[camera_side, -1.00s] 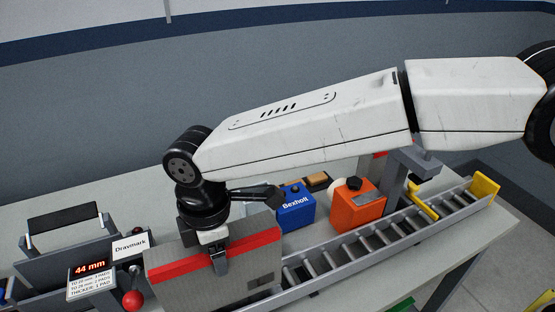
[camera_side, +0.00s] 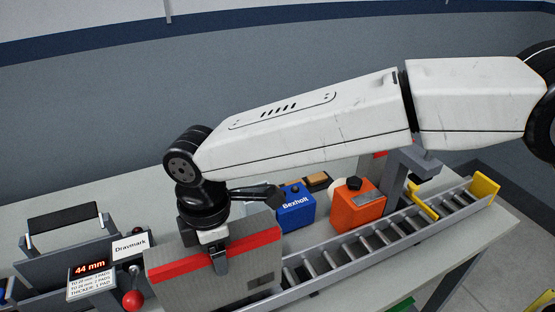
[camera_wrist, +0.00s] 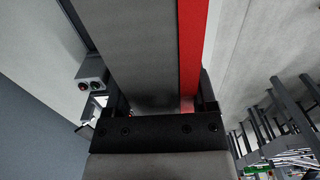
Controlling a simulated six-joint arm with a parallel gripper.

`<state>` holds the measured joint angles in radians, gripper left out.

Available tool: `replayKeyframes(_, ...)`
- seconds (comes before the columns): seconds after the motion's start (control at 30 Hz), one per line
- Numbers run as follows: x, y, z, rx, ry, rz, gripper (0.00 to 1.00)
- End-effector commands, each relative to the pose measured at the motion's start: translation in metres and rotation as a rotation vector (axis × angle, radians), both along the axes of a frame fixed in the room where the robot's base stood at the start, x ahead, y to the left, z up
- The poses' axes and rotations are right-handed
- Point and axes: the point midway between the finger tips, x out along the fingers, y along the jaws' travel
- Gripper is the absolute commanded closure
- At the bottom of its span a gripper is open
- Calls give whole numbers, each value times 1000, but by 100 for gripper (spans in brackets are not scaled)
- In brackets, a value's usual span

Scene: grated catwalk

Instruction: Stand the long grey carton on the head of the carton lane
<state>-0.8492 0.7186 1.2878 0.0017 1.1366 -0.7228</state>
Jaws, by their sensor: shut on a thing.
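The long grey carton (camera_side: 188,273) has a red band along its upper part and is upright in the side view, at the lower left end of the roller lane. My gripper (camera_side: 220,262) is shut on it from above, one finger showing on its near face. In the wrist view the carton (camera_wrist: 145,60) runs between the fingers of my gripper (camera_wrist: 158,110). The carton lane (camera_side: 370,246) is a rail-sided roller track running up to the right. The carton covers the lane's lower left end. Its bottom edge is cut off, so I cannot tell whether it touches the lane.
A blue Bexholt container (camera_side: 296,210) and an orange can (camera_side: 357,207) stand behind the lane. A yellow stop (camera_side: 484,187) closes its far right end. A Draxmark device (camera_side: 92,266) reading 44 mm, with a red knob (camera_side: 132,300), stands close left of the carton.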

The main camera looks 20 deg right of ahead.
Motion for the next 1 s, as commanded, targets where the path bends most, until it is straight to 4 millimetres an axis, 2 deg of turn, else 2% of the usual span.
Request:
replayKeyframes(0.43,0,0,-1,0,0,0,100)
replayKeyframes(1.0,0,0,-17,0,0,0,100)
